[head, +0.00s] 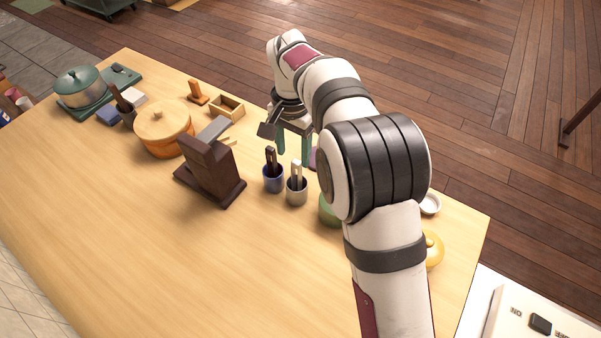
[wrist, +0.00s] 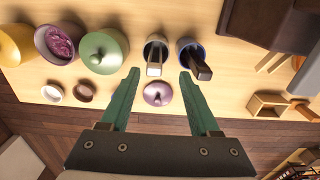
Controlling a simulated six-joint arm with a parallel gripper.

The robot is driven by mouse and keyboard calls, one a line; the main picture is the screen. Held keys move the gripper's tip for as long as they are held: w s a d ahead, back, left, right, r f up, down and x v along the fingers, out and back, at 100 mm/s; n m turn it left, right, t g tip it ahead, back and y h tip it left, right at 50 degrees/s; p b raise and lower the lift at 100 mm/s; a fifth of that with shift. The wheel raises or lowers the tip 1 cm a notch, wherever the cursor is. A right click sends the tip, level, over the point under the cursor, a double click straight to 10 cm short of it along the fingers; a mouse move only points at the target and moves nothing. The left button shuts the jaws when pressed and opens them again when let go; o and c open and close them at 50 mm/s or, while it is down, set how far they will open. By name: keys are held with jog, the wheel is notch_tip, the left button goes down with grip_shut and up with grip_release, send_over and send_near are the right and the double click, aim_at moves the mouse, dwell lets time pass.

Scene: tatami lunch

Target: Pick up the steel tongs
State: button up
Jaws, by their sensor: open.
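The steel tongs (wrist: 154,62) look grey and stand in a pale cup (wrist: 157,45). In the head view the pale cup (head: 297,197) holds the tongs (head: 296,172) upright, near the table's far edge. Darker tongs (wrist: 200,70) stand in a blue cup (wrist: 187,44) right beside it; the blue cup (head: 273,184) is left of the pale one in the head view. My gripper (wrist: 159,72) is open and empty, with green fingers pointing towards the cups. It also shows in the head view (head: 293,156), just behind the cups and apart from them.
A green lidded pot (wrist: 104,52) stands left of the pale cup. A dark brown stand (head: 210,172) and an orange pot (head: 162,130) stand left in the head view. The front table is clear.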

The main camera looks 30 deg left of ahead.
aim_at(296, 167)
jog(key=f, duration=0.7)
jog(key=shift+d+f, duration=0.1)
jog(key=shift+d, duration=0.3)
grip_shut()
